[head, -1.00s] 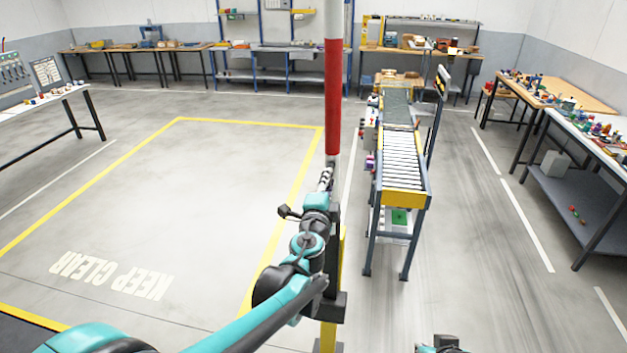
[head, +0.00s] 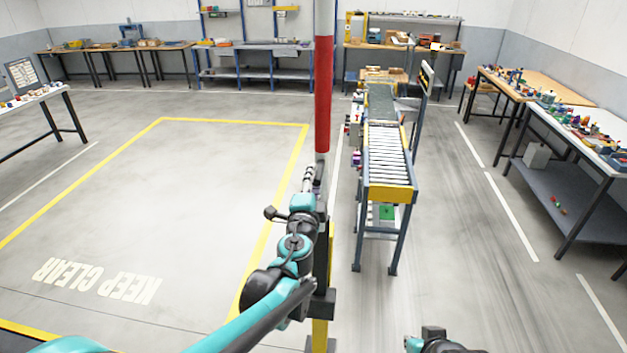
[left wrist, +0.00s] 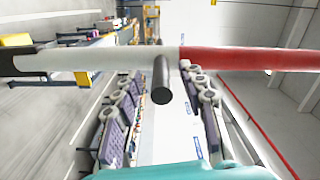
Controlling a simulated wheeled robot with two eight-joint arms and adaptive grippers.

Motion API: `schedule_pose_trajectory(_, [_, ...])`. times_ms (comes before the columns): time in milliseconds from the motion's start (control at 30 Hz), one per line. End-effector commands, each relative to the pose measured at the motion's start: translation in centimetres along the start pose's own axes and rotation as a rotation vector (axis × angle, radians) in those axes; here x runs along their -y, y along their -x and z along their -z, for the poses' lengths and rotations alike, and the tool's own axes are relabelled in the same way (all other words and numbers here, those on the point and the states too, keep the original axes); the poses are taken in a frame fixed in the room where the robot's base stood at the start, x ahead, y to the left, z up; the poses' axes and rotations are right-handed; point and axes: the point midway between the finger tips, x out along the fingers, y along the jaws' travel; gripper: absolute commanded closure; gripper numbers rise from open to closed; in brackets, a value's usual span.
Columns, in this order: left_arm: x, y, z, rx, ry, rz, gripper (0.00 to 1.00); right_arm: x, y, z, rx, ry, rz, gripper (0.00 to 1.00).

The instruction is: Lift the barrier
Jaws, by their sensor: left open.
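The barrier pole (head: 323,95), banded red and white, stands upright above a dark and yellow post (head: 320,330). In the left wrist view the pole (left wrist: 240,58) runs across the picture, white on the left and red on the right. A dark round peg (left wrist: 161,82) sticks out from it toward the camera. My left gripper (head: 310,178) is beside the lower pole. Its two fingers are spread on either side of the peg in the left wrist view (left wrist: 158,98), not closed on it. Part of my right gripper (head: 432,342) shows at the bottom edge; its fingers are unclear.
A roller conveyor (head: 388,160) stands right of the pole. Benches with small items line the right side (head: 570,125) and back (head: 120,50). The yellow-edged KEEP CLEAR floor area (head: 190,210) on the left is empty.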

Motion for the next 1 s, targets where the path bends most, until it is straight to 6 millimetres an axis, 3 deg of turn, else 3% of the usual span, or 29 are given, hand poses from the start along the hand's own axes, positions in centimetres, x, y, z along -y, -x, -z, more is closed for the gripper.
schedule_pose_trajectory(300, [-0.1,6.8,0.0,-0.001,0.0,0.0,0.59,0.0,0.0,0.0,0.0,0.0,0.0,1.0])
schedule_pose_trajectory(500, [-0.1,10.0,-0.1,0.0,0.0,0.0,0.59,0.0,0.0,0.0,0.0,0.0,0.0,1.0])
schedule_pose_trajectory(700, [-0.1,11.2,-0.1,0.001,0.0,0.0,0.59,0.0,0.0,0.0,0.0,0.0,0.0,1.0])
schedule_pose_trajectory(1000, [-0.1,11.3,-0.1,0.001,0.0,0.0,0.59,0.0,0.0,0.0,0.0,0.0,0.0,1.0])
